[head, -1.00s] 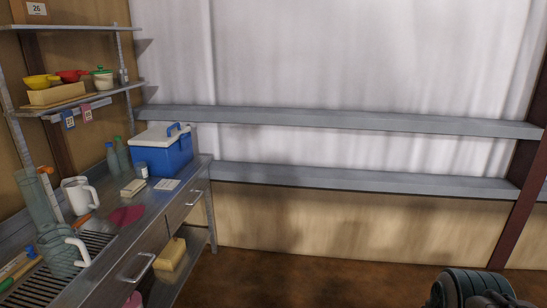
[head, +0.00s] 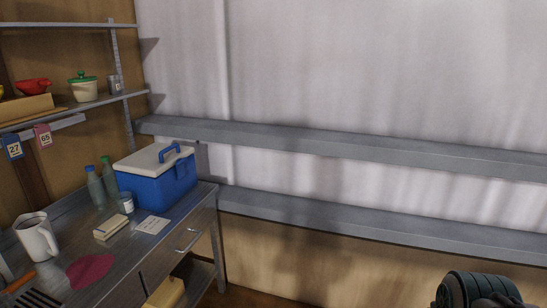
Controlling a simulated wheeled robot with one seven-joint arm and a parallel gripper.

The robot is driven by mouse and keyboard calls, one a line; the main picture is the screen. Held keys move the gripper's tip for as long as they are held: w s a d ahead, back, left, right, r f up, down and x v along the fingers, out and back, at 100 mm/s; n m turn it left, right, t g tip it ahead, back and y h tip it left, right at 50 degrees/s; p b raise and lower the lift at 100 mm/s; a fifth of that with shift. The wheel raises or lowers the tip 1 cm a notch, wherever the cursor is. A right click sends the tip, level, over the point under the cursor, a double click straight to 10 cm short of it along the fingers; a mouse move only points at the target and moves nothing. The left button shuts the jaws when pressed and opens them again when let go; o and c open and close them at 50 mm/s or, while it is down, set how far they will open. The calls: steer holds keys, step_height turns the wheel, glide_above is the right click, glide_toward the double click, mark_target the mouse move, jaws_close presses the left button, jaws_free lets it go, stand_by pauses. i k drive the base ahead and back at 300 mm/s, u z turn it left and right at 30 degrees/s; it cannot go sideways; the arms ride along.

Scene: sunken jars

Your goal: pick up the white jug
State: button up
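The white jug (head: 37,238) stands upright on the metal counter at the left edge of the head view. Its handle is on its right side and its open top shows. Nothing touches it that I can see. A dark ribbed part of my arm shows at the bottom right, far from the jug. My gripper's fingers are not in view.
On the counter (head: 133,265) are a blue cooler (head: 158,185) with a white lid, two bottles (head: 95,188), a small jar (head: 126,203), a pale block (head: 110,227), a card (head: 153,225) and a pink cloth (head: 90,271). A shelf (head: 75,109) hangs above. Two grey rails run along the wall.

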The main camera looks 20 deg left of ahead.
mark_target(34, 230)
steer(key=u, duration=0.45)
steer(key=i, duration=1.4)
steer(key=u, duration=1.7)
steer(key=i, duration=1.05)
steer(key=u, duration=1)
steer(key=i, duration=0.45)
steer(key=u, duration=0.1)
